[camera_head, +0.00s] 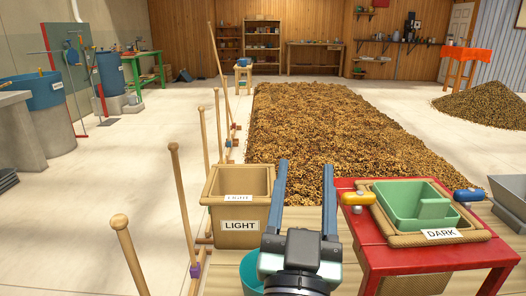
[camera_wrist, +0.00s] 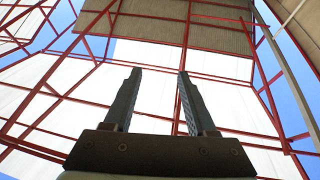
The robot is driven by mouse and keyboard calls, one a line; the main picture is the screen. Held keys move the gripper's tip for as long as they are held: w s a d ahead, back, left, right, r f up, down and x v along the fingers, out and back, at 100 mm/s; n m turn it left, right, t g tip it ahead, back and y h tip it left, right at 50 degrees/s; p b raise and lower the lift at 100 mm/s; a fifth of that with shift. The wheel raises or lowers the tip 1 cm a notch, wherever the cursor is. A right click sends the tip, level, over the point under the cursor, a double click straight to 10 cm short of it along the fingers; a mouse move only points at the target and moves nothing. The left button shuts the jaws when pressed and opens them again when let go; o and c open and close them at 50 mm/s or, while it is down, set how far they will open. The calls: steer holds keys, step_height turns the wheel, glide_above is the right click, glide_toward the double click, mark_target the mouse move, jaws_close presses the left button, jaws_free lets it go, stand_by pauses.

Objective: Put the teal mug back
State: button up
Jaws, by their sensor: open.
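My gripper (camera_head: 305,168) is open and empty, its two blue-grey fingers pointing up and apart in front of the bean bed. In the wrist view my gripper (camera_wrist: 158,74) has only the roof between its fingers. I cannot pick out a teal mug for certain. A round teal vessel (camera_head: 250,272) is low in the head view, partly hidden behind my gripper's body; I cannot tell whether it is a mug or a bucket. A green tray-like container (camera_head: 396,222) sits in the basket labelled DARK (camera_head: 403,240), on a red table (camera_head: 374,256).
A bin labelled LIGHT (camera_head: 237,210) stands left of my gripper. Wooden poles (camera_head: 182,200) stand at left. Beans (camera_head: 330,130) cover the middle floor; the left floor is mostly clear.

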steer(key=s+a+r+n+t+y, duration=0.1)
steer(key=s+r, duration=0.4)
steer(key=r, duration=0.5)
steer(key=s+a+r+n+t+y, duration=0.1)
steer(key=s+a+r+t+y, duration=0.2)
steer(key=r, duration=0.8)
steer(key=shift+s+a+n+t, duration=0.3)
steer(key=shift+s+a+t, duration=0.3)
steer(key=shift+s, duration=0.3)
step_height(320, 180, up, 27)
steer(key=p, duration=2.7)
steer(key=shift+a, duration=0.1)
